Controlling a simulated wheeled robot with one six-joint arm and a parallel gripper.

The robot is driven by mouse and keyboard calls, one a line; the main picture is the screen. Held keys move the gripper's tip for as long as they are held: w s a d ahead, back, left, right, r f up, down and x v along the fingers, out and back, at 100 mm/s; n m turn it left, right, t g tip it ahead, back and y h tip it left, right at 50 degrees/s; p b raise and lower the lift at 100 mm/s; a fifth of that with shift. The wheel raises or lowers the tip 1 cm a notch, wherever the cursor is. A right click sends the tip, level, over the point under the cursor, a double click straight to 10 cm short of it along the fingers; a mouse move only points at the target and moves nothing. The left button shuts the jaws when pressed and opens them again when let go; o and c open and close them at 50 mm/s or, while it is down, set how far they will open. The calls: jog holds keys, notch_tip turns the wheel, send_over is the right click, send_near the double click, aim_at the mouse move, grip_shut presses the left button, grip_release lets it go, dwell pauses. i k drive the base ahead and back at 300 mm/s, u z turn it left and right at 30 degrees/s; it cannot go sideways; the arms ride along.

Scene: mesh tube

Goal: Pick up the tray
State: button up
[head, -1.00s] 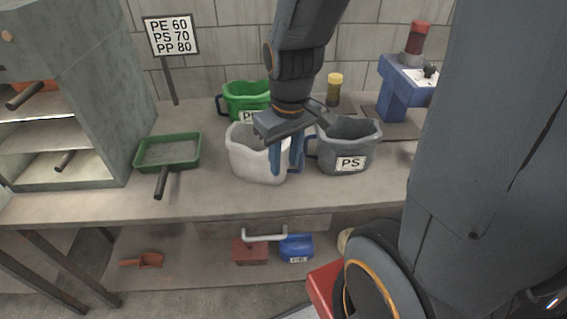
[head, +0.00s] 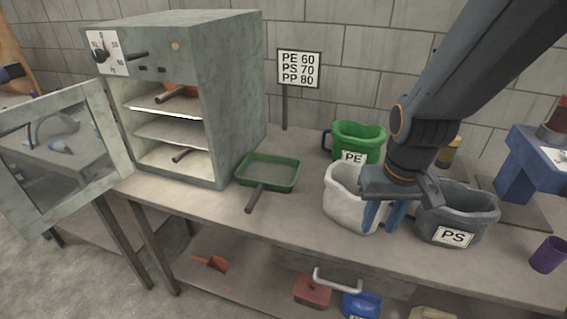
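A shallow green tray (head: 286,185) with a mesh floor lies flat on the bench, right of the oven. Its dark handle (head: 256,197) points toward the front edge of the bench. My gripper (head: 382,222) is to the right of this tray, pointing down over the right side of a white jug (head: 341,203). Its two blue fingers are apart, with nothing seen between them. Another tray, orange with a dark handle (head: 172,95), is in the top of the oven. A further dark handle (head: 182,155) shows lower in the oven.
The grey oven (head: 235,100) stands with its door (head: 65,160) open to the left. A green PE jug (head: 358,138), a grey PS jug (head: 455,215) and a purple cup (head: 548,255) stand on the bench. A sign (head: 299,69) stands behind the green tray.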

aim_at(261, 171)
jog(key=u, duration=2.3)
jog(key=k, duration=0.45)
jog(key=z, duration=1.1)
